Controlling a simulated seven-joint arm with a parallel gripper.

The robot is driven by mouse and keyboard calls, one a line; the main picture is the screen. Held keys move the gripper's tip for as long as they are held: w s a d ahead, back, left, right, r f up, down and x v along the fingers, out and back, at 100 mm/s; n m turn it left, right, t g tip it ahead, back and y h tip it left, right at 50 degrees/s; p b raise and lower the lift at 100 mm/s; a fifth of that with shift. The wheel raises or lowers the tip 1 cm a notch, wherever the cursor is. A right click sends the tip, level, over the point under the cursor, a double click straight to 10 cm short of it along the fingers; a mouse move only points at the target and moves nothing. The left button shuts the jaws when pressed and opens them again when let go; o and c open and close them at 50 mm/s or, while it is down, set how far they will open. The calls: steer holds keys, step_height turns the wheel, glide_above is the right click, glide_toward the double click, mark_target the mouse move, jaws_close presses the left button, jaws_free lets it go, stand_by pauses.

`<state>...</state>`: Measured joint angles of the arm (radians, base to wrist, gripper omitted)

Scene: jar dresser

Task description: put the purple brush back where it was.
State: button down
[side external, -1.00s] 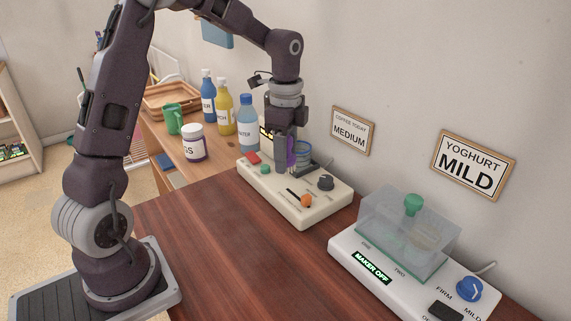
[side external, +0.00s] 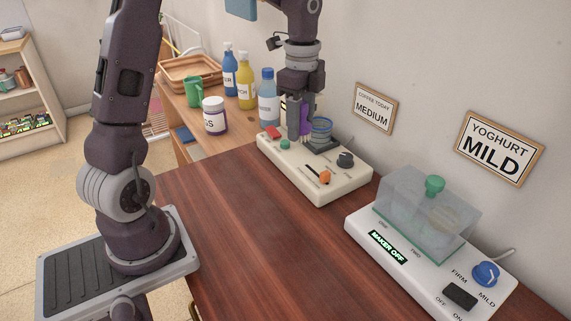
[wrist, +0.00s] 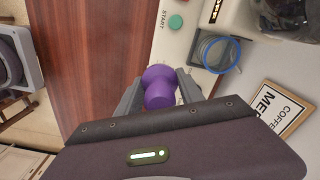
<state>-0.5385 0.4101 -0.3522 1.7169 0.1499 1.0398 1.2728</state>
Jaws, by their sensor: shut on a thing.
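The purple brush (side external: 306,127) is held between the fingers of my gripper (side external: 300,138), over the cream coffee machine (side external: 295,175). In the wrist view the rounded purple brush (wrist: 159,84) shows between the two grey fingers of my gripper (wrist: 160,92). Its lower end is partly hidden in the side view, and I cannot tell whether it touches the machine. A clear blue-rimmed cup (side external: 321,129) stands on the machine just right of the gripper; it also shows in the wrist view (wrist: 216,52).
The machine has a red button (side external: 272,132), an orange slider knob (side external: 325,177) and a dark knob (side external: 345,159). Bottles (side external: 268,100) and a white jar (side external: 214,116) stand behind left. A yoghurt maker (side external: 428,250) sits right. The front wooden top (side external: 250,240) is clear.

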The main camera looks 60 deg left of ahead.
mark_target(262, 197)
steer(key=s+f+m, duration=0.3)
steer(key=s+m, duration=0.5)
steer(key=s, duration=0.3)
steer(key=f, duration=0.9)
steer(key=shift+w+d+f, duration=0.1)
steer(key=shift+d, duration=0.2)
steer(key=shift+f, duration=0.15)
steer(key=c, duration=0.7)
jaws_free()
steer(key=shift+c, duration=0.2)
